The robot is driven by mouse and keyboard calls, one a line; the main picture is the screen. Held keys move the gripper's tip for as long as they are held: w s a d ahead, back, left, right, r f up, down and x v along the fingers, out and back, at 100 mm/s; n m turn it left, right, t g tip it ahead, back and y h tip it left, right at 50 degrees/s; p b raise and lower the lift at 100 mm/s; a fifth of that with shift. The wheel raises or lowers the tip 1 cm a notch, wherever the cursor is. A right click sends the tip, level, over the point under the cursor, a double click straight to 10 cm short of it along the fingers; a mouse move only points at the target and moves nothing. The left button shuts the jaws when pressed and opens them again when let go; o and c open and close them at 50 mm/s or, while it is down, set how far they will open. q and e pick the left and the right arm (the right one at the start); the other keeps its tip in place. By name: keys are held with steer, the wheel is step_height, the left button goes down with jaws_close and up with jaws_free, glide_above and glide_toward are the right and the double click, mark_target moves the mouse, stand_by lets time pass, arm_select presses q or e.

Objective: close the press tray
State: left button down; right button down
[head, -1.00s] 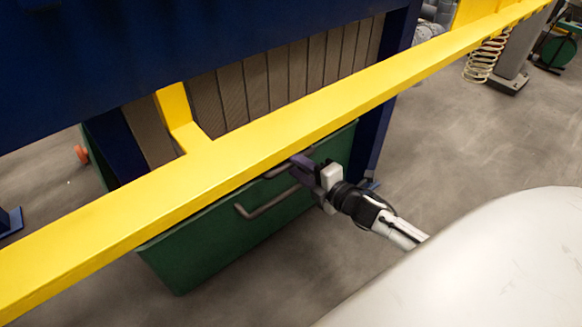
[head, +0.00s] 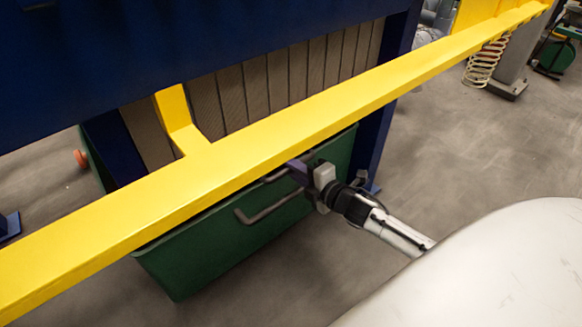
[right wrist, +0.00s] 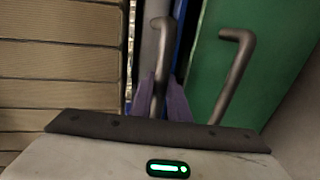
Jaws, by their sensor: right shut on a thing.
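The press tray (head: 215,255) is a deep green bin under the press, partly hidden behind the yellow beam. Bent grey bars stand out from its near side: a lower bar (head: 265,213) and an upper bar (head: 275,176). My right gripper (head: 298,169) comes in from the right, below the beam, at the upper bar. In the right wrist view, its purple fingers (right wrist: 165,100) are shut around one grey bar (right wrist: 158,65); the other bar (right wrist: 233,75) is free beside it, in front of the green wall (right wrist: 255,50). My left gripper is not in view.
The yellow beam (head: 250,155) crosses diagonally just above my right gripper. The blue press frame (head: 180,40) and ribbed plates (head: 265,85) stand behind it. A blue leg (head: 372,145) stands right of the tray. Grey floor (head: 455,140) is clear at the right.

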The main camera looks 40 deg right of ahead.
mark_target(307, 161)
steer(key=d, duration=0.5)
steer(key=shift+w, duration=0.15)
steer(key=c, duration=1.7)
jaws_free()
steer(key=shift+c, duration=0.2)
steer(key=shift+o, duration=0.3)
steer(key=shift+a, duration=0.1)
